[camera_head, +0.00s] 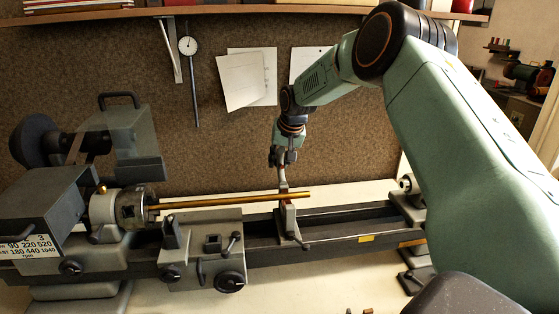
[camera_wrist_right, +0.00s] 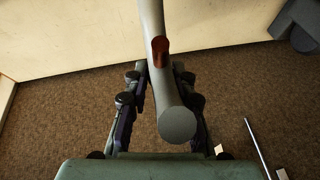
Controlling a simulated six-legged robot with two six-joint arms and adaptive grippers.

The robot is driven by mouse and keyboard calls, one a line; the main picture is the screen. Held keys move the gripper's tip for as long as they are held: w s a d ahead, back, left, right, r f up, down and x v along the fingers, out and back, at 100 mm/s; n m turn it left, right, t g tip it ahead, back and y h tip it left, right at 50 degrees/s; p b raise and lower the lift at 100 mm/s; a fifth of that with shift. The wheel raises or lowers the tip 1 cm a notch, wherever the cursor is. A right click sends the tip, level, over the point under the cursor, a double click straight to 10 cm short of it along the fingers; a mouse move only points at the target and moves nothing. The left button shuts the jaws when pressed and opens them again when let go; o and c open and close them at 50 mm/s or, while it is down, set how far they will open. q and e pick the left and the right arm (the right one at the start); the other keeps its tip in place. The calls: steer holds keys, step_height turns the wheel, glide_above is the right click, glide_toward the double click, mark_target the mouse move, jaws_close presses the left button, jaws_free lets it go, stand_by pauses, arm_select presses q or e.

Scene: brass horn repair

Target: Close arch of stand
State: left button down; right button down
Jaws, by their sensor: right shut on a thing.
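The stand (camera_head: 291,222) is a small grey rest on the lathe bed, with a lever at its front. A long brass tube (camera_head: 235,200) runs from the chuck to the stand's top. My right gripper (camera_head: 283,158) is just above the stand, pointing down, shut on the stand's arch. In the right wrist view the arch (camera_wrist_right: 177,124) is a grey bar with a rounded end and a reddish-brown inset, between the fingers of my right gripper (camera_wrist_right: 160,80). I cannot tell how far the arch stands from the tube. My left gripper is out of view.
The lathe headstock (camera_head: 45,205) with its chuck (camera_head: 138,205) stands at left. The carriage (camera_head: 205,262) with handwheels sits left of the stand. The tailstock (camera_head: 408,195) is at right. A dial gauge (camera_head: 188,45) and papers (camera_head: 242,82) hang on the brown back board.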

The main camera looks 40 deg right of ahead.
mark_target(282, 156)
steer(key=shift+s+a, duration=0.1)
steer(key=shift+s, duration=0.15)
stand_by(0.3)
steer(key=shift+s+r+t, duration=0.1)
steer(key=shift+r+t, duration=0.1)
steer(key=shift+t, duration=0.2)
steer(key=t+h+b, duration=0.1)
steer(key=b, duration=0.1)
steer(key=shift+s+a+r+b, duration=0.15)
steer(key=shift+r+b, duration=0.05)
steer(key=shift+b, duration=0.15)
steer(key=t+b, duration=0.1)
steer(key=b, duration=0.6)
steer(key=s+r+t+h+b, duration=0.1)
steer(key=b, duration=0.7)
steer(key=s+a+t+b, duration=0.1)
steer(key=b, duration=0.7)
steer(key=shift+r+n+t+h, duration=0.3)
steer(key=shift+r+t+h, duration=0.1)
steer(key=shift+a+r+b, duration=0.1)
steer(key=shift+r+b, duration=0.15)
steer(key=shift+b, duration=1.15)
steer(key=shift+t, duration=0.3)
steer(key=c, duration=1.1)
jaws_free()
steer(key=shift+r, duration=0.25)
